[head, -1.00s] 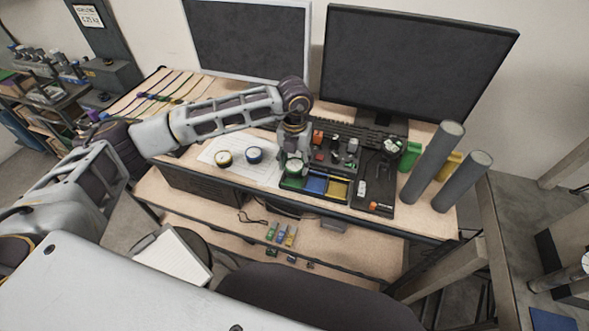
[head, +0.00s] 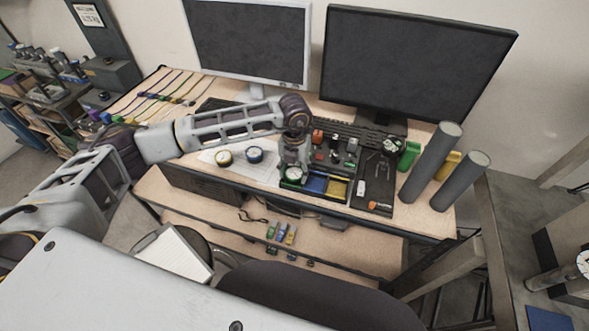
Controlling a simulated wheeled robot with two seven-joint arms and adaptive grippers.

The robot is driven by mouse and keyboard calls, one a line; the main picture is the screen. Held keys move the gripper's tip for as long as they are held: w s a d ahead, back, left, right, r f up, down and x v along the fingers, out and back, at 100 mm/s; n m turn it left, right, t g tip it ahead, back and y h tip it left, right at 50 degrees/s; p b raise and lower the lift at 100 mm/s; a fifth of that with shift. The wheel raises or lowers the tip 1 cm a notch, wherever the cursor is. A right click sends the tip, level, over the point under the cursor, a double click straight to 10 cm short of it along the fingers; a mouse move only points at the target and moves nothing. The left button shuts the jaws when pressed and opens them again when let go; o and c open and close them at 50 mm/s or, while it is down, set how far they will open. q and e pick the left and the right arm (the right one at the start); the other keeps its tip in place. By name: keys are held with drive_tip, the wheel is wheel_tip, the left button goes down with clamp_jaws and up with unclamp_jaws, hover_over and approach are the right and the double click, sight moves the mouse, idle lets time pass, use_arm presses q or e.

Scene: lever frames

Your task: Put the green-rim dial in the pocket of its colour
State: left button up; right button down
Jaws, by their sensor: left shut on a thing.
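The green-rim dial (head: 292,175) has a white face and sits in my left gripper (head: 293,165), which is shut on it and points down. The dial is at the green pocket at the left end of the pocket tray (head: 325,199). The gripper and dial hide most of that pocket, so I cannot tell whether the dial touches its floor. The blue pocket (head: 316,185) and yellow pocket (head: 337,189) are empty. A yellow-rim dial (head: 224,157) and a blue-rim dial (head: 255,155) lie on white paper to the left. My right gripper is not in view.
A black tool tray (head: 375,185) lies right of the pockets, with small parts and a keyboard behind. Two grey cylinders (head: 432,163) (head: 462,180) stand at the desk's right. Two monitors (head: 415,65) (head: 248,40) stand at the back. A dark chair (head: 310,300) is in front.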

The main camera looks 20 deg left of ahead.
sight(294, 173)
use_arm(q)
drive_tip(key=shift+f, duration=0.2)
drive_tip(key=o, duration=1.2)
drive_tip(key=shift+c, duration=0.2)
drive_tip(key=shift+r, duration=0.1)
drive_tip(key=shift+r, duration=0.2)
drive_tip(key=shift+r, duration=0.35)
wheel_tip(294, 173, up, 11)
drive_tip(key=b, duration=0.2)
drive_tip(key=shift+s, duration=0.1)
